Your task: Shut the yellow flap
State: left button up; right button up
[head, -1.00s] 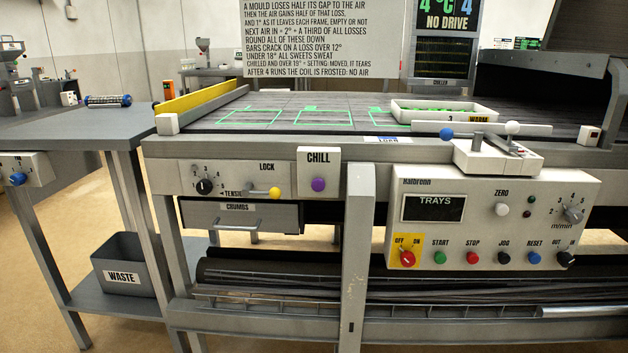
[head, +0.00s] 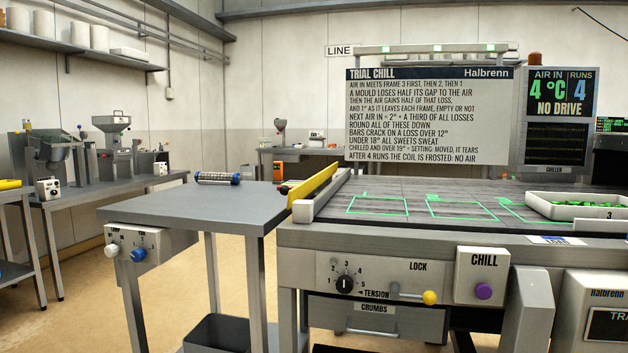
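The yellow flap (head: 312,190) is a long narrow plate at the left end of the conveyor bed, beside the grey side table. It stands up on edge, above the level of the table top, and runs away from me toward the back. A pale rail (head: 326,194) runs along its right side. How the flap is hinged is not clear from here. Neither of my grippers shows in the head view.
The grey side table (head: 205,207) carries a clear cylinder with blue ends (head: 217,178) near its far edge. A white tray (head: 580,211) with green pieces sits on the conveyor (head: 440,192) at right. A CHILL button (head: 484,291) and LOCK lever (head: 430,297) are on the front.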

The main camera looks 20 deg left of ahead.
aim_at(301, 191)
jog(key=j+z, duration=0.1)
jog(key=j, duration=0.95)
jog(key=j+z, duration=0.1)
jog(key=j, duration=0.95)
jog(key=k+j+z, duration=0.1)
jog(key=j, duration=0.95)
